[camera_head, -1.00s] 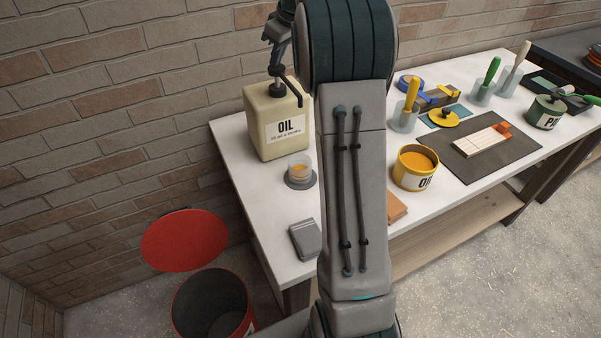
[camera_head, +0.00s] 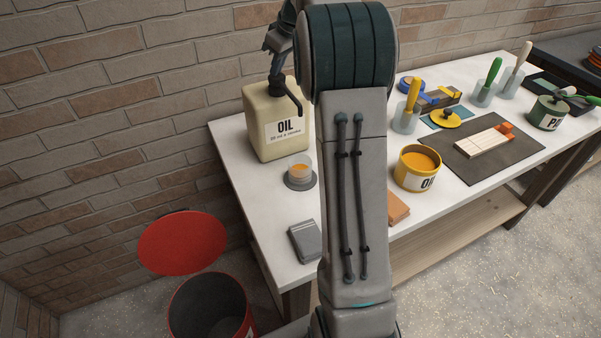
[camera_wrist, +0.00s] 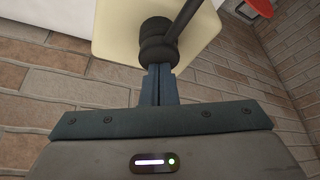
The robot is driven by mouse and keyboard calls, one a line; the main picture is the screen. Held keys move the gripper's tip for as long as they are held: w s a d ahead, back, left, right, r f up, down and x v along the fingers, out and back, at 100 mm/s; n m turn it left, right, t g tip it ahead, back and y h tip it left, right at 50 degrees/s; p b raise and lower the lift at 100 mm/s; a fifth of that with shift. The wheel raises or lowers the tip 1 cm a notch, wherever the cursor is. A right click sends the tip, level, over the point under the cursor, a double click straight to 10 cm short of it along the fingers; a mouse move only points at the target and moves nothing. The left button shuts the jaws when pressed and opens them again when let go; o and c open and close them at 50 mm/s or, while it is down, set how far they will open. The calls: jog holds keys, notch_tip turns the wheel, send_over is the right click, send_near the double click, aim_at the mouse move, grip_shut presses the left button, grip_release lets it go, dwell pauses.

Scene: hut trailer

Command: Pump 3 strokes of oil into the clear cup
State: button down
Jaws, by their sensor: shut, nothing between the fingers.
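The cream oil jug (camera_head: 262,135), labelled OIL, stands at the back left of the white bench. Its dark pump head with a bent spout (camera_head: 291,98) sits low, close to the jug's top. My gripper (camera_head: 277,78) is shut and empty, with its fingertips on or just above the pump head. In the wrist view the shut fingertips (camera_wrist: 159,72) meet the dark round pump head (camera_wrist: 157,42); exact contact is hard to tell. The small clear cup (camera_head: 299,175) stands on a dark round base in front of the jug, below the spout, with orange oil in it.
My arm hides the bench's middle. Right of it stand a yellow oil tin (camera_head: 419,168), an orange block (camera_head: 397,208) and a dark mat (camera_head: 470,158). A grey block (camera_head: 304,240) lies near the left edge. A red bin (camera_head: 210,305) stands on the floor.

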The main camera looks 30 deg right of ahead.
jog(key=shift+r+p, duration=1.85)
jog(key=shift+r, duration=0.3)
notch_tip(320, 180, up, 6)
jog(key=p, duration=0.5)
jog(key=s+a+m, duration=0.2)
jog(key=s+a, duration=0.4)
jog(key=s, duration=0.2)
jog(key=s+a+f+m, duration=0.1)
jog(key=s+a+f, duration=0.1)
jog(key=s, duration=0.7)
jog(key=s+a+f+m+h+b, duration=0.1)
jog(key=s+a+f, duration=0.2)
jog(key=s, duration=0.6)
jog(key=s+a+f+m+h+b, duration=0.1)
jog(key=s+a+f+m, duration=0.1)
jog(key=s+f, duration=0.3)
jog(key=s, duration=0.4)
jog(key=shift+s+a+f, duration=0.15)
jog(key=shift+s+a, duration=0.05)
